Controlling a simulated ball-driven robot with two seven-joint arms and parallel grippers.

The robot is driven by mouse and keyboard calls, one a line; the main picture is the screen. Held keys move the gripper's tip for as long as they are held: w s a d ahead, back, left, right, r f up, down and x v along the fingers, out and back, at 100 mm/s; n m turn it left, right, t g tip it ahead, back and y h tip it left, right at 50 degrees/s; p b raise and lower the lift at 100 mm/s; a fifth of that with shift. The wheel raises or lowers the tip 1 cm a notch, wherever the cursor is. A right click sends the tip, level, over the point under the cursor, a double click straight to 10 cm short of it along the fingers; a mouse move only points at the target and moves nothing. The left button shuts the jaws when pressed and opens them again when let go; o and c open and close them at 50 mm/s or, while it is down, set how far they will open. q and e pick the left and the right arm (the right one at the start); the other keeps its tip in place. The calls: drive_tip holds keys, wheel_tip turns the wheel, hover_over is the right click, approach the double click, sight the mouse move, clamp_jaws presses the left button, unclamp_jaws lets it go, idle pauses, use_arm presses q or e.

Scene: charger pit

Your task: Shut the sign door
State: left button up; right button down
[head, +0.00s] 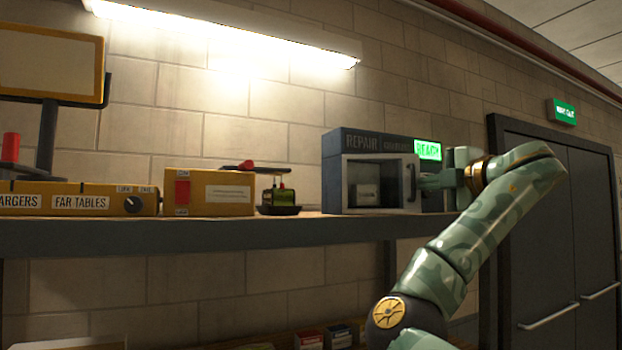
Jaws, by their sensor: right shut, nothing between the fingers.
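A dark grey cabinet (362,140) lettered REPAIR stands at the right part of the shelf, with a lit green sign (428,150) at its upper right. Its front has a pale-framed door (380,158) with a dark upright handle (411,183) on the right side. The door looks about flush with the front; I cannot tell whether it is fully shut. A small grey box (366,193) shows inside. My right gripper (428,184) is shut and empty, just right of the handle; I cannot tell whether it touches. My left gripper is out of view.
The dark shelf (200,236) holds a yellow box (225,193) with a red switch, a small green device (278,198) on a dark dish, and a yellow panel (120,202) labelled FAR TABLES with a knob. Grey double doors (550,230) stand at the right, under a green exit sign (562,111).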

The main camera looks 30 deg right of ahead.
drive_tip(key=shift+w+d+n+y, duration=0.5)
drive_tip(key=shift+d+y, duration=0.1)
drive_tip(key=shift+w+d, duration=0.8)
drive_tip(key=shift+w, duration=0.15)
idle(1.0)
